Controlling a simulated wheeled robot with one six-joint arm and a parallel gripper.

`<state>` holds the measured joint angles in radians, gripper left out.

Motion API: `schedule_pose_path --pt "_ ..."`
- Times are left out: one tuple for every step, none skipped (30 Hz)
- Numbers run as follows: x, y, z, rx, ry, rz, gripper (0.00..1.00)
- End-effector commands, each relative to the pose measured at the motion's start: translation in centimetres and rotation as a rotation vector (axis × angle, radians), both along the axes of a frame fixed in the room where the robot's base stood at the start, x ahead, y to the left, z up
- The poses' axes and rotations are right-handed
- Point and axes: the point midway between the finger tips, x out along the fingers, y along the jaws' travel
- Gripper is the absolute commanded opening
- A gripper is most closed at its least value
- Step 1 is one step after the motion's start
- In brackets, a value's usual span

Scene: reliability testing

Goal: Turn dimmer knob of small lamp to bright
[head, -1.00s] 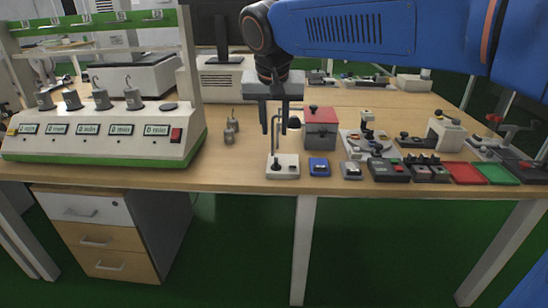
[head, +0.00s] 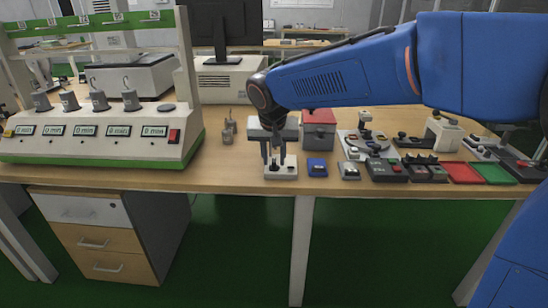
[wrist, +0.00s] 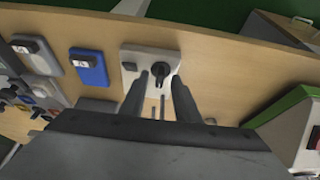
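The small lamp has a white base (head: 288,175) near the table's front edge. The base also shows in the wrist view (wrist: 134,54), with a black dimmer knob (wrist: 160,71) and a small dark part beside it. My gripper (head: 274,164) is above the base, pointing down, and hides most of the lamp's stem and head in the head view. In the wrist view my gripper (wrist: 160,76) is open, with one fingertip on each side of the knob. Gaps show between the knob and the fingers; whether the tips reach its full height I cannot tell.
A blue switch box (head: 317,168) and a grey one (head: 348,172) stand right of the lamp. A grey box with a red lid (head: 318,128) is behind. Metal weights (head: 228,132) stand left, near a timer rack (head: 95,148). Bare tabletop lies left of the lamp.

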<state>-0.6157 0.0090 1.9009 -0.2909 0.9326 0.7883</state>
Motion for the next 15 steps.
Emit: schedule_pose_path --pt "0.02 -0.01 -0.05 0.000 0.000 0.000 0.29" --pt "0.02 -0.01 -0.05 0.000 0.000 0.000 0.29" --pt "0.02 -0.01 -0.05 0.000 0.000 0.000 0.29" --pt "0.01 -0.01 -0.04 0.000 0.000 0.000 0.29" --pt "0.01 -0.01 -0.04 0.000 0.000 0.000 0.29" --pt "0.02 -0.01 -0.03 0.000 0.000 0.000 0.29" --pt "0.02 -0.01 -0.03 0.000 0.000 0.000 0.27" --pt "0.02 -0.01 -0.02 0.000 0.000 0.000 0.19" --pt "0.02 -0.01 -0.02 0.000 0.000 0.000 0.10" --pt "0.02 0.00 -0.02 0.000 0.000 0.000 0.03" --pt "0.02 0.00 -0.02 0.000 0.000 0.000 0.00" --pt "0.02 0.00 -0.01 0.000 0.000 0.000 0.00" --pt "0.02 0.00 -0.01 0.000 0.000 0.000 0.00" --pt "0.02 0.00 -0.01 0.000 0.000 0.000 0.00" --pt "0.02 0.00 -0.01 0.000 0.000 0.000 0.00"
